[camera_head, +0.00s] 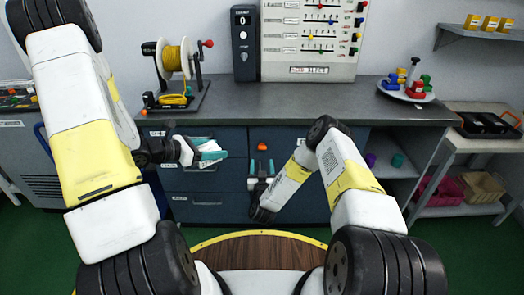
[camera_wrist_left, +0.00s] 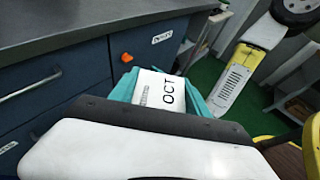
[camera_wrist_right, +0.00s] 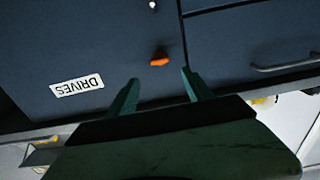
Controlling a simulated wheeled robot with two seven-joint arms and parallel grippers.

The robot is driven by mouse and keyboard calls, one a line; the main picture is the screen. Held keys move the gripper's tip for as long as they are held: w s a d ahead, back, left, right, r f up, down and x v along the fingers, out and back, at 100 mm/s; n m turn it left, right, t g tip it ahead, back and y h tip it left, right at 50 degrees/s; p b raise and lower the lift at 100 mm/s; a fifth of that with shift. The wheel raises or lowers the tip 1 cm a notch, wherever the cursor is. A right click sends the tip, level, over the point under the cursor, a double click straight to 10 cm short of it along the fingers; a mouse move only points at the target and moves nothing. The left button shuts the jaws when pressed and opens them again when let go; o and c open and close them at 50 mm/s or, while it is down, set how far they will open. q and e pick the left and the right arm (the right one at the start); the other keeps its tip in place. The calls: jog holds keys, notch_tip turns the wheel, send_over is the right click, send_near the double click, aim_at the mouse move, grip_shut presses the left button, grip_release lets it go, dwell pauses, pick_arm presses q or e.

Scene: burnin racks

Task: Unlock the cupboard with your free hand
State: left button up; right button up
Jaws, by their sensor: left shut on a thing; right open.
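The cupboard (camera_head: 310,142) is the dark blue door under the grey counter, labelled DRIVES in the right wrist view (camera_wrist_right: 60,40). Its orange knob (camera_head: 262,146) also shows in the left wrist view (camera_wrist_left: 127,57) and in the right wrist view (camera_wrist_right: 159,58). My right gripper (camera_head: 261,166) is open and empty, just below the knob in the head view; its two fingers point toward the door, with the knob beyond the gap between them. My left gripper (camera_head: 212,152) is shut on a white card marked OCT (camera_wrist_left: 160,92), held in front of the drawers, left of the knob.
Drawers with bar handles (camera_head: 194,201) are left of the cupboard. The counter (camera_head: 300,102) carries a yellow wire spool (camera_head: 174,60), a panel of sliders (camera_head: 310,40) and a plate of coloured parts (camera_head: 405,90). Open shelves with bins (camera_head: 437,190) stand at the right.

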aim_at(262, 149)
jog(key=w, duration=1)
jog(key=shift+w, duration=0.25)
grip_shut()
